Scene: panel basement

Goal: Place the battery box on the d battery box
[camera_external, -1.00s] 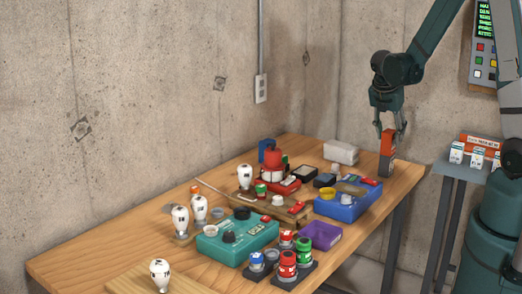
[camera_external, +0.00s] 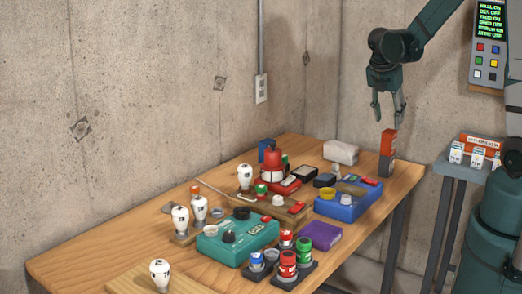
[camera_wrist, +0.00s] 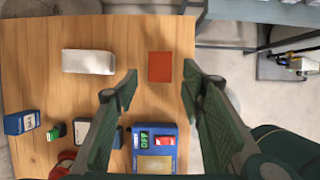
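An upright orange and dark grey box shape (camera_external: 388,146) stands at the right end of the wooden table. Its upper part is orange and its lower part mostly grey; I cannot tell whether it is one box or two stacked boxes. Its flat orange top (camera_wrist: 160,66) shows between my fingers in the wrist view. My gripper (camera_external: 388,119) is open and empty, just above this top and apart from it. I cannot read which is the d battery box.
A white block (camera_external: 341,152) and a blue case (camera_external: 348,200) are near the orange box on the table (camera_external: 110,262). Several bulbs, jars and a teal case (camera_external: 238,240) fill the front. The grey stand (camera_external: 455,172) is apart from the table.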

